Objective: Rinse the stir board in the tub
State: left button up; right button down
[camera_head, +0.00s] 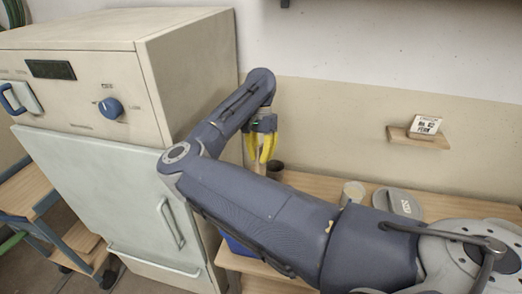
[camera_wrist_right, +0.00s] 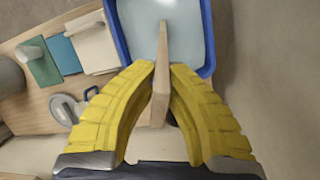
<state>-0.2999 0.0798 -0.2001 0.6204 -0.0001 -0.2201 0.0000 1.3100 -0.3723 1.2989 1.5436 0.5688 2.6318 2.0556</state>
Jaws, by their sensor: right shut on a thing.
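My right gripper (camera_head: 264,148) has yellow fingers and hangs over the wooden bench beside the big cabinet. In the wrist view the right gripper (camera_wrist_right: 160,100) is shut on the stir board (camera_wrist_right: 160,88), a narrow pale wooden board seen nearly edge-on. The board's far end overlaps the tub (camera_wrist_right: 123,30), which has a blue rim and pale liquid inside. I cannot tell whether the board's end is in the liquid or above it. In the head view a blue piece, likely the tub (camera_head: 239,248), shows below my arm, which hides most of it. My left gripper is not in view.
A large cream cabinet (camera_head: 80,85) with a blue knob stands at the left. On the bench (camera_head: 310,183) are a dark cup (camera_head: 275,168), a small jar (camera_head: 353,191) and a grey lid (camera_head: 398,203). A teal card (camera_wrist_right: 40,62) lies left of the tub. A sign stands on a wall shelf (camera_head: 418,138).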

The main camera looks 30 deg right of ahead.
aim_at(262, 165)
jog(key=shift+x, duration=1.45)
jog(key=shift+s, duration=0.1)
